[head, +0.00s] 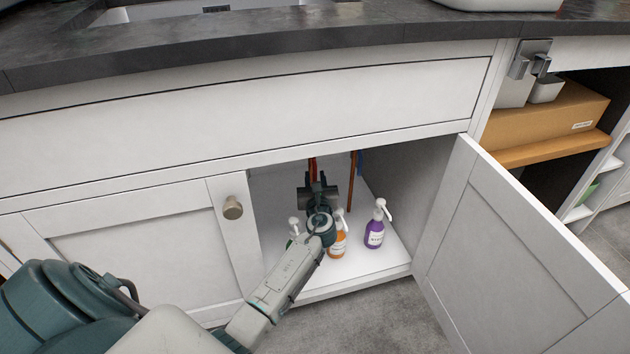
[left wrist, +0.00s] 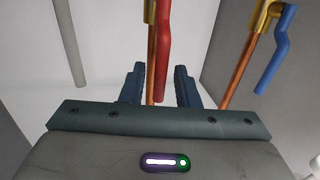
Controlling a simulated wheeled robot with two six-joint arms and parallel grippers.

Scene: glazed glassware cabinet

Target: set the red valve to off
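The red valve's lever (left wrist: 163,55) hangs down in front of a copper pipe in the left wrist view, roughly in line with it. Part of its yellow body (left wrist: 149,11) shows at the top edge. A bit of red (head: 312,165) shows in the head view above my left gripper (head: 317,188), which is inside the open under-sink cabinet. In the left wrist view my left gripper (left wrist: 160,88) has its fingers apart, one on each side of the lever's lower end. I see small gaps; contact is not clear. My right gripper is not in view.
A blue lever (left wrist: 272,65) on a second copper pipe is to the right. An orange bottle (head: 338,243) and a purple bottle (head: 375,232) stand on the cabinet floor (head: 380,264), with another bottle partly behind my arm. The open door (head: 520,255) bounds the right side.

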